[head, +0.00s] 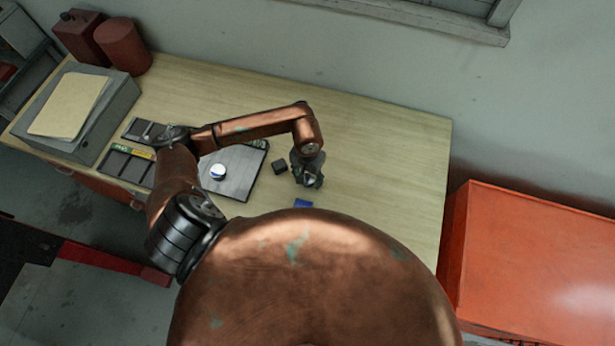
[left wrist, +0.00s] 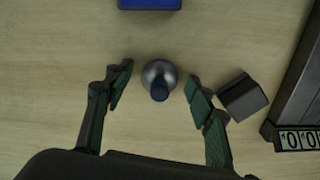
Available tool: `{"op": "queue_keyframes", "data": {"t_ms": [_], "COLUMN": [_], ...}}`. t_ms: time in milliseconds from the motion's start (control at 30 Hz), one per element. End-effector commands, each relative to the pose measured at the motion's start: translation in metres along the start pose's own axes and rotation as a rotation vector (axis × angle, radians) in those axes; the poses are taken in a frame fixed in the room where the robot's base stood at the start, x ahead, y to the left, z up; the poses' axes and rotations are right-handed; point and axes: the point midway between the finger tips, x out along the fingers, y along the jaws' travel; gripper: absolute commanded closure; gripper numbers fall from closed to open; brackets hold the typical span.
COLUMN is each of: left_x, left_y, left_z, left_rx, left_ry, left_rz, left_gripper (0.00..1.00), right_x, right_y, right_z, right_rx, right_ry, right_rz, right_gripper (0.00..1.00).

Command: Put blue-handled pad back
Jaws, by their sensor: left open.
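My left gripper (head: 308,180) is over the table, pointing down. In the left wrist view its two fingers (left wrist: 158,82) are open and spread apart. Between them, apart from both, is a round grey metal piece with a dark blue knob (left wrist: 158,82); this looks like the blue-handled thing. In the head view the gripper mostly hides it. A blue block (head: 303,203) lies on the table nearer me; it also shows at the top of the left wrist view (left wrist: 150,4). My right gripper is not in view.
A small black block (head: 280,167) lies close beside the gripper. A dark flat plate with a display (head: 240,185) holds a small white and blue round thing (head: 218,172). Dark compartment trays (head: 125,168) lie further left. The table's right side is clear.

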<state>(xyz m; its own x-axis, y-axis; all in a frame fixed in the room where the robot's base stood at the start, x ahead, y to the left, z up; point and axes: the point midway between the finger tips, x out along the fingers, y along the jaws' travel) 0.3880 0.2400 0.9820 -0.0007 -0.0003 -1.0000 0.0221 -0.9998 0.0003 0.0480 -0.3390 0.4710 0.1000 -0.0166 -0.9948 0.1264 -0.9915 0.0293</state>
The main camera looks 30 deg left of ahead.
Motion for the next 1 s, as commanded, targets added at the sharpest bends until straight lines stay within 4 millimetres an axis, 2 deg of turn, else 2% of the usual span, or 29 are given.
{"op": "queue_keyframes", "data": {"t_ms": [300, 367, 800, 1000], "left_x": [-0.005, -0.012, -0.099, -0.119], "left_y": [0.000, 0.000, -0.001, 0.000], "left_z": [0.000, -0.002, -0.001, 0.000], "left_rx": [0.000, 0.001, 0.001, -0.001], "left_ry": [0.000, 0.005, 0.005, 0.001], "left_rz": [0.000, -0.001, -0.002, -0.001], "left_gripper": [0.50, 0.50, 0.50, 0.50], "right_x": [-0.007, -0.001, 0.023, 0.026], "right_y": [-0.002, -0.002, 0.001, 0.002], "right_z": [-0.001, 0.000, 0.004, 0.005], "right_rx": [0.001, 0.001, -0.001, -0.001], "right_ry": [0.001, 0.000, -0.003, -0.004], "right_rz": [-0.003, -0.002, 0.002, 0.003], "right_gripper": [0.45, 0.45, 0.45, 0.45]}}
